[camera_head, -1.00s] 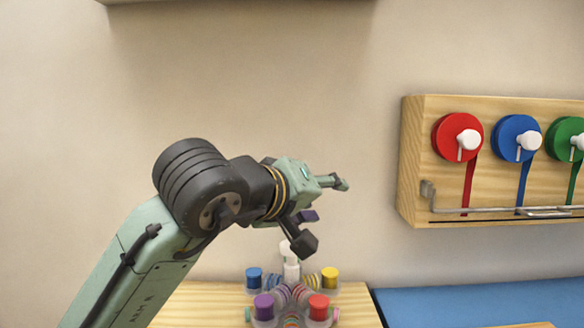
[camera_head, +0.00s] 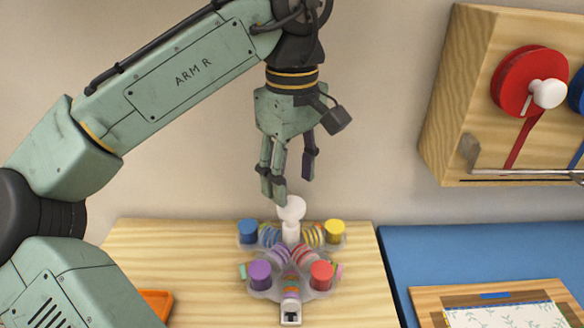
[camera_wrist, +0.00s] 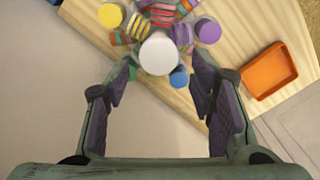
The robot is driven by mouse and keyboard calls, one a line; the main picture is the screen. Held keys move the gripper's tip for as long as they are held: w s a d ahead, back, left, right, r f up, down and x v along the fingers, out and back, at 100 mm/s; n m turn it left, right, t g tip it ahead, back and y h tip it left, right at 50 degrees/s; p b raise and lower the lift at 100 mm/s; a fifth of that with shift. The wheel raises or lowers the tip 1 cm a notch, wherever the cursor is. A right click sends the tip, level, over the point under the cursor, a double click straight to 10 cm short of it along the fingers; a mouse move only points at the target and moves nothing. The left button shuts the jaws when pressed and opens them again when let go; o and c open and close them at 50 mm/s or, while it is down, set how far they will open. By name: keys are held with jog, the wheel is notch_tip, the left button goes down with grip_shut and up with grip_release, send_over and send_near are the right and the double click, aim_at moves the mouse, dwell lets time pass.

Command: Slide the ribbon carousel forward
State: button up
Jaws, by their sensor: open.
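The ribbon carousel (camera_head: 286,257) stands on the light wooden table. It has a clear star-shaped base, several ribbon spools, coloured caps and a white knob (camera_head: 291,209) on a central post. My gripper (camera_head: 291,190) points down just above the knob, fingers apart and empty. In the wrist view, my gripper (camera_wrist: 165,90) has its two purple-padded fingers spread wide. There the white knob (camera_wrist: 158,54) lies between and just beyond the fingertips, and the carousel (camera_wrist: 165,18) runs off the top edge. I cannot tell whether any finger touches the knob.
The table (camera_head: 150,258) is mostly bare around the carousel. An orange tray (camera_head: 157,302) lies at its left front; it also shows in the wrist view (camera_wrist: 270,70). A blue mat (camera_head: 480,262) with a wooden board lies right. A wall rack (camera_head: 455,100) holds ribbon reels.

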aim_at(292, 224)
notch_tip(292, 224, down, 11)
jog(key=shift+w+r+p, duration=0.1)
jog(key=shift+r+p, duration=0.05)
jog(key=shift+p, duration=0.2)
jog(key=shift+c, duration=0.2)
grip_shut()
dwell(0.6)
dwell(0.4)
